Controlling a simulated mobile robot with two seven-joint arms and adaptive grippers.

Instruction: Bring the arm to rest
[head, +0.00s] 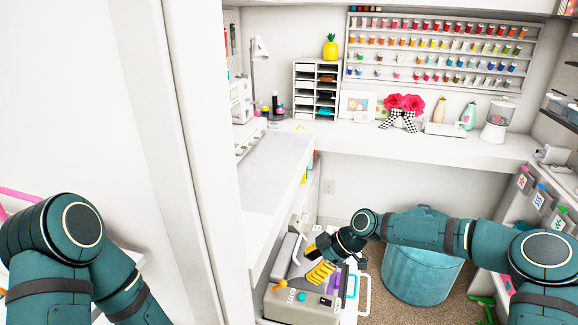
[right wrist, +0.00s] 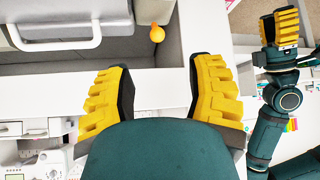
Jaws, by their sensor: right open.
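My right arm reaches in from the right in the head view. Its gripper (head: 320,268), with yellow fingers, hangs above a grey-and-white machine or case at the bottom centre. In the right wrist view my right gripper (right wrist: 162,92) has its fingers wide apart with nothing between them. My left arm (head: 70,245) is folded at the lower left of the head view, its gripper outside that view. My left gripper (right wrist: 282,28) shows in the right wrist view at the upper right; its jaw opening is unclear.
The grey case (head: 293,300) with an orange knob (head: 301,297) lies below my right gripper. A teal bin (head: 425,277) stands behind my right forearm. A white counter (head: 270,175) runs along the left and back. A white wall edge (head: 195,150) separates my arms.

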